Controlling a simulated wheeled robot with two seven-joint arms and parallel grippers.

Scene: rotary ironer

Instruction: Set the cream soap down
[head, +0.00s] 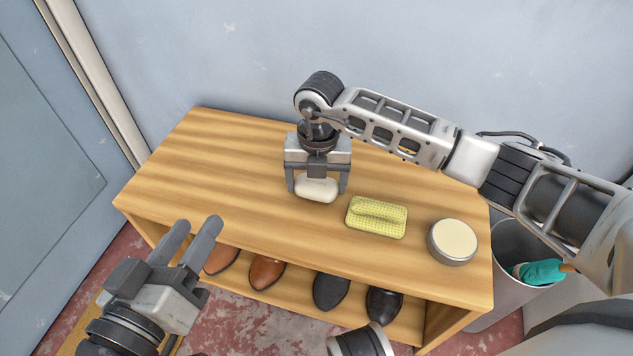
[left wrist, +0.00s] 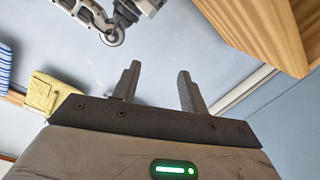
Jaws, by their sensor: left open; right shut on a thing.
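The cream soap (head: 317,189) is a pale rounded bar at the middle of the wooden bench top (head: 215,165). My right gripper (head: 317,186) points down over it and is shut on it, one finger at each side. The soap is at or very near the wood; I cannot tell whether it touches. My left gripper (head: 200,238) is open and empty, in front of the bench's left part. Its two fingers also show in the left wrist view (left wrist: 158,88), with nothing between them.
Right of the soap lie a yellow-green sponge (head: 377,217) and a round cream-topped tin (head: 453,242). Brown shoes (head: 267,272) and black shoes (head: 331,290) stand on the shelf below. A grey bin (head: 507,245) with a teal item is at right. The bench top's left part is clear.

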